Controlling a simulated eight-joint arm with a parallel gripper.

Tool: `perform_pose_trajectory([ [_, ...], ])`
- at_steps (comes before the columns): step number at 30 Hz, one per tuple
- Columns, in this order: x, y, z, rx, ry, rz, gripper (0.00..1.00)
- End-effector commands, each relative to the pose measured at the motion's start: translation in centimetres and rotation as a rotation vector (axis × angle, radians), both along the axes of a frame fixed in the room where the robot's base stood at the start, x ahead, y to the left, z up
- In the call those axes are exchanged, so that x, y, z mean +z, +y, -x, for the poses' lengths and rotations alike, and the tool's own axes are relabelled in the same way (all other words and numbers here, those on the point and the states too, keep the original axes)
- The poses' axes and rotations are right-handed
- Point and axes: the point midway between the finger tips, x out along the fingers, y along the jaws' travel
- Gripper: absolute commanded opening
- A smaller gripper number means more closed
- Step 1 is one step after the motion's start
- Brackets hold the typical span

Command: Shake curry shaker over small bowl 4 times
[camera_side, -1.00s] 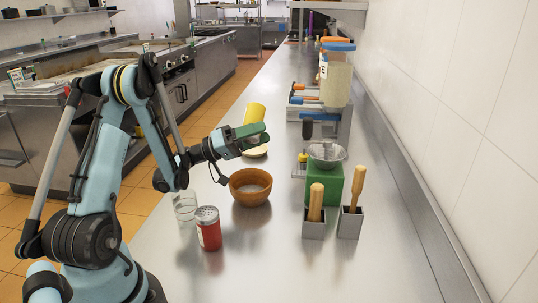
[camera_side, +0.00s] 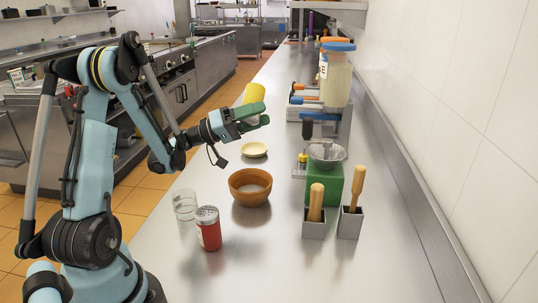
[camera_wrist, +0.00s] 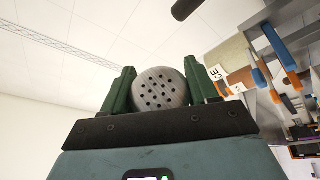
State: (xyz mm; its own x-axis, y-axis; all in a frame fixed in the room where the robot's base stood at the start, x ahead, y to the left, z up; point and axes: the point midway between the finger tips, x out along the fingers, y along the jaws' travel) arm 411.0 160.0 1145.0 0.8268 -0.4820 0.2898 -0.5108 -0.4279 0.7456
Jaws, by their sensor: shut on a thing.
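My gripper (camera_side: 250,117) is shut on the yellow curry shaker (camera_side: 254,93), raised well above the counter. A small shallow cream bowl (camera_side: 254,149) stands on the counter below the gripper. I cannot tell whether anything is in the cream bowl.
The counter's right front is clear.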

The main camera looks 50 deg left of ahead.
Motion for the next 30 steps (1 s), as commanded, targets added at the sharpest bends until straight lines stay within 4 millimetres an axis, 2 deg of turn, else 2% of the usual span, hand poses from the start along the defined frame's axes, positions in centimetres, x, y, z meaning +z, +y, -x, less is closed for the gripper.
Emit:
perform_pose_trajectory([
  [5, 1.1, 0.0, 0.0, 0.000, 0.000, 0.000, 0.26],
  [14, 0.8, 0.0, 0.0, 0.000, 0.000, 0.000, 0.26],
  [24, -4.2, 0.0, 0.0, 0.000, 0.000, 0.000, 0.26],
  [30, -5.9, 0.0, 0.0, 0.000, 0.000, 0.000, 0.26],
])
